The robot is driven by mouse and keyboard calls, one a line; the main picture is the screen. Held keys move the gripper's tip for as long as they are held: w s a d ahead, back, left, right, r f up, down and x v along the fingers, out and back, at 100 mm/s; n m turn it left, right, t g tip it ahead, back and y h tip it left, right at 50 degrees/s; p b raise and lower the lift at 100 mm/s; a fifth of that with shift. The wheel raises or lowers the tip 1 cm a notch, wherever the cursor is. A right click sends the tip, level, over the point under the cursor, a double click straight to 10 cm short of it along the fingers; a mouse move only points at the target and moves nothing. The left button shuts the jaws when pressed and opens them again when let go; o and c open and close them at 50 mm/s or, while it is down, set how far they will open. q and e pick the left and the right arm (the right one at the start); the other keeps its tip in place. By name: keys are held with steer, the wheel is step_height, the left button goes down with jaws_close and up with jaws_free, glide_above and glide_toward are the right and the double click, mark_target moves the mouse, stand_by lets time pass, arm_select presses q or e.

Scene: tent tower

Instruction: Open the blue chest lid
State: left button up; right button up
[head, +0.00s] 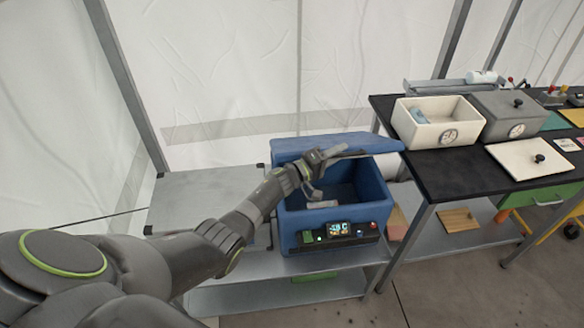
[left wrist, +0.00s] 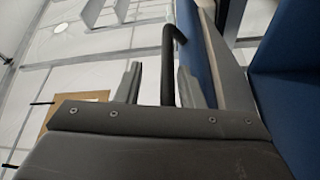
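The blue chest (head: 296,232) stands on a low metal bench, with a small lit display on its front. Its blue lid (head: 300,144) is raised at the back, and part of the dark inside shows. My left gripper (head: 326,172) is over the chest opening, at the lid's underside. In the left wrist view, the two fingers (left wrist: 160,86) are apart. A dark bent handle bar (left wrist: 168,70) shows between them with gaps on both sides. The blue lid (left wrist: 197,45) shows beside the right finger. My right gripper is not in view.
A black table (head: 437,170) at right holds an open white box (head: 408,128), a grey lidded box (head: 508,128) and a white knobbed lid (head: 530,160). A grey metal surface (head: 195,195) lies left of the chest. White tent walls stand behind.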

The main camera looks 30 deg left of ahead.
arm_select(q)
steer(key=r+p+v, duration=0.1)
steer(key=p+v, duration=0.7)
steer(key=v, duration=0.9)
steer(key=shift+s+a+r, duration=0.25)
steer(key=shift+s+r, duration=0.15)
steer(key=shift+r, duration=0.05)
stand_by(0.5)
stand_by(0.5)
